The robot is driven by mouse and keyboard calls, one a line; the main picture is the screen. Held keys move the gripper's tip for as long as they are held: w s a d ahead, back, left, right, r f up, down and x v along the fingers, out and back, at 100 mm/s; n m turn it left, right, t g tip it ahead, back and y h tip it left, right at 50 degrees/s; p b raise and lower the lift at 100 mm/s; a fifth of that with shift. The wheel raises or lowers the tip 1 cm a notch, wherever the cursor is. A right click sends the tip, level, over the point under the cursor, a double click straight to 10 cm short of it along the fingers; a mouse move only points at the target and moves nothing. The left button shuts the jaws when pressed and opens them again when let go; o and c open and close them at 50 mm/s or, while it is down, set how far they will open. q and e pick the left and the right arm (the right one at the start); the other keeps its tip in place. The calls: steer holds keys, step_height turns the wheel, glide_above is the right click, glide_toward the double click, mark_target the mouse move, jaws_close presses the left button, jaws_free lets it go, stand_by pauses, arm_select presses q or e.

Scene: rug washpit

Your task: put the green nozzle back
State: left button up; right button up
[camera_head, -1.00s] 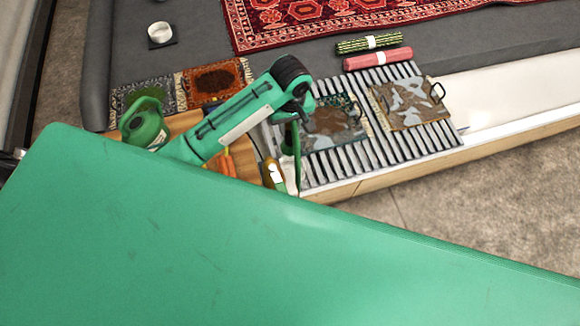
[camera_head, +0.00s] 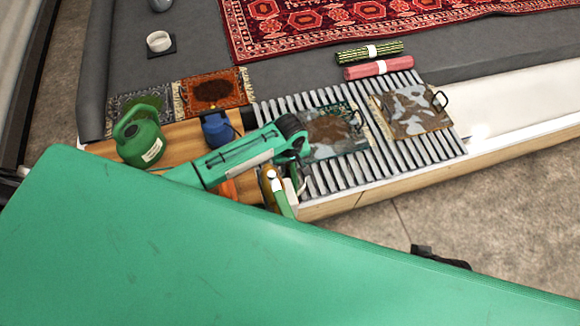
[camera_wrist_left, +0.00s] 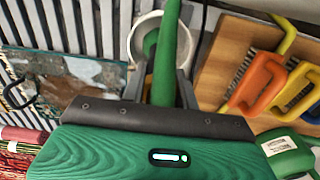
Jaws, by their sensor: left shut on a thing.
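My left gripper (camera_head: 283,178) is low over the near edge of the wooden shelf in the head view. In the left wrist view, its grey fingers (camera_wrist_left: 160,92) are shut on the green nozzle (camera_wrist_left: 168,55), a long green rod. A white round cup or ring (camera_wrist_left: 139,38) lies behind the nozzle there, with something green inside its rim. The nozzle overlaps this ring, but I cannot tell whether it is inside it. In the head view, the nozzle (camera_head: 283,204) is partly hidden by the gripper. My right gripper's fingers do not show.
Orange (camera_wrist_left: 258,82) and yellow (camera_wrist_left: 296,85) handles lie close to the gripper. The slatted rack (camera_head: 375,148) to the right holds two muddy rug pieces (camera_head: 335,132) (camera_head: 412,112).

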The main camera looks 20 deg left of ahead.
arm_select(q)
steer(key=shift+f, duration=0.65)
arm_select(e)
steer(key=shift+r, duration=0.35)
arm_select(q)
steer(key=o, duration=1)
steer(key=shift+f, duration=0.1)
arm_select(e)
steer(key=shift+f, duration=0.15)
arm_select(q)
steer(key=shift+r, duration=0.7)
step_height(320, 180, up, 11)
steer(key=p, duration=0.2)
steer(key=shift+p, duration=0.4)
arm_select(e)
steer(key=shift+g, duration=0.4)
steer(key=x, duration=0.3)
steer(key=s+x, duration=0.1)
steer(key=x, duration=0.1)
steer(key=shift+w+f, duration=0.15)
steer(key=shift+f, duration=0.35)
